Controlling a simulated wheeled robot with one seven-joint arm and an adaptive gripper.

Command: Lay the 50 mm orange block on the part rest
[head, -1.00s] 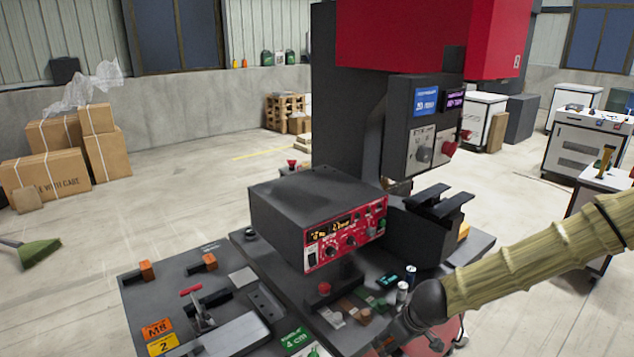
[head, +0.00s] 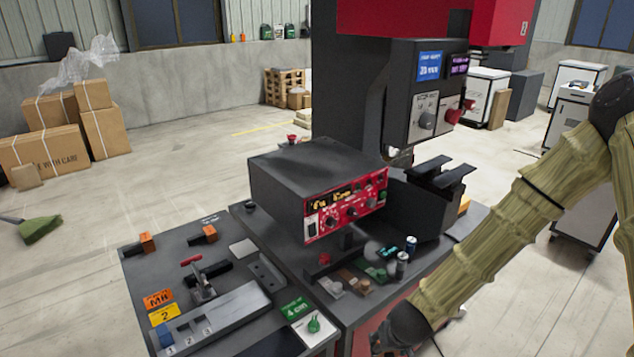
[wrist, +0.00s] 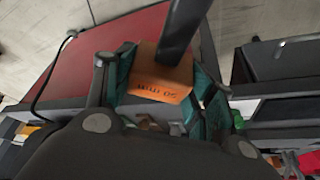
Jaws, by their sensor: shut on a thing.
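The orange block (wrist: 150,84) shows in the wrist view, with dark lettering that reads upside down and includes "50". My gripper (wrist: 164,92) is shut on it, with teal finger pads on both sides. A dark bar crosses in front of part of the block. In the head view my gripper (head: 392,345) is at the bottom edge, right of the nearer bench, with its fingers mostly cut off and the block not visible. I cannot tell for certain which thing is the part rest.
The bench (head: 235,340) carries a toggle clamp (head: 203,283), a numbered grey fixture (head: 215,318) and a green "4 cm" label (head: 294,310). A control box (head: 320,190) and small cans (head: 402,262) stand behind. A red-and-black machine (head: 350,100) rises at the back.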

